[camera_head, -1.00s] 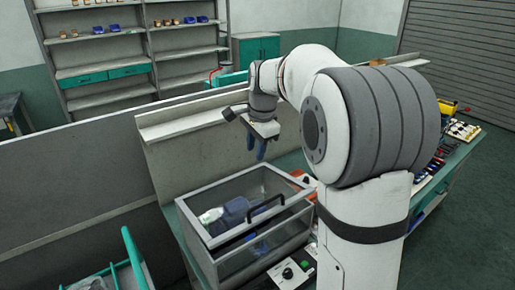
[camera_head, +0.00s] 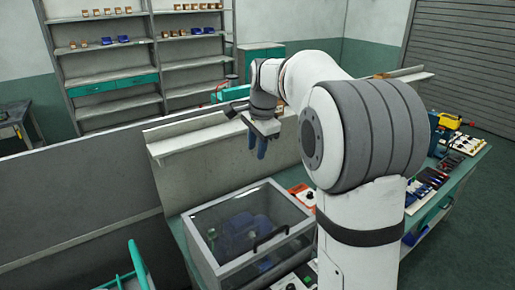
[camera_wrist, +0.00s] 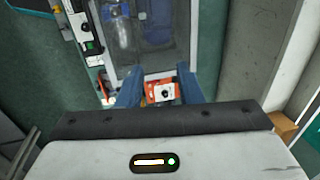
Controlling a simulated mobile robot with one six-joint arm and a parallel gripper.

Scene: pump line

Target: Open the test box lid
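The test box (camera_head: 205,262) is a grey-framed box with a clear lid (camera_head: 225,207) and a black handle (camera_head: 271,239). It stands on the bench in the head view, and its lid lies closed. A blue pump (camera_head: 240,232) shows dimly through the lid. In the wrist view the box (camera_wrist: 182,52) is at the top, partly cut off by the frame. My gripper (camera_head: 257,146) hangs above and behind the box, apart from it, with blue fingers pointing down. In the wrist view its fingers (camera_wrist: 159,88) are spread with nothing held between them.
An orange device with a white face (camera_wrist: 161,92) sits beside the box, beneath my fingers in the wrist view. A bench panel (camera_head: 200,165) rises behind the box. Control units (camera_head: 296,280) stand in front. Tools (camera_head: 430,175) lie on the bench at the right.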

